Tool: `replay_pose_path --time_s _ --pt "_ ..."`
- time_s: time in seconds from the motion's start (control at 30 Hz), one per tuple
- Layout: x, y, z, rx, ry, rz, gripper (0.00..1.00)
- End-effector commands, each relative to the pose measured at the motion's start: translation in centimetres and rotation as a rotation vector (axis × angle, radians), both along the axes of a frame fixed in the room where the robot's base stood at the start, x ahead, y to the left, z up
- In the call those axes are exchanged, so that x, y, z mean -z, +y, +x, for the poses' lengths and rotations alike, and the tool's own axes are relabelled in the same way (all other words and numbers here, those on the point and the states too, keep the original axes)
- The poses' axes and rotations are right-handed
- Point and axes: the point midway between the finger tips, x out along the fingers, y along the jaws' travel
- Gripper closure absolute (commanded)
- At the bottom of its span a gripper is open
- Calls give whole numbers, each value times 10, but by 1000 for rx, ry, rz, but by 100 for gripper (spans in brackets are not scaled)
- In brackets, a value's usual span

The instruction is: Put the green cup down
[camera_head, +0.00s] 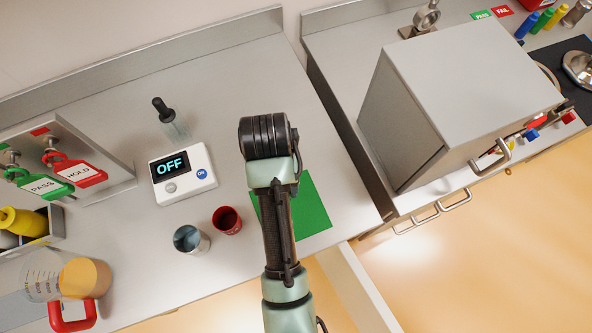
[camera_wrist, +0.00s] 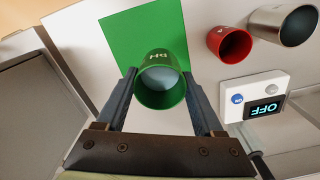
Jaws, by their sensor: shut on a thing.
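A green square mat (camera_wrist: 140,32) lies just beyond the cup in the wrist view; I cannot tell whether the cup touches the counter. In the head view my arm hides the cup and my fingers, and the green mat (camera_head: 308,208) shows right of my arm.
Left of my arm are a red cup (camera_head: 227,221), a metal cup (camera_head: 190,240) and a white device (camera_head: 182,174) reading OFF. A large grey box (camera_head: 465,90) stands right. A measuring jug (camera_head: 70,285) stands front left.

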Motion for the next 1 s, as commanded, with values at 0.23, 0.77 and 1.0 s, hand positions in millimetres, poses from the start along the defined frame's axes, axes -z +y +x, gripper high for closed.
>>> replay_pose_path --time_s 0.23,0.77,1.0 --pt "-12 10 -11 30 3 -2 89" --pt "59 10 -12 33 4 -2 89" --pt "82 10 -11 33 0 -1 89"
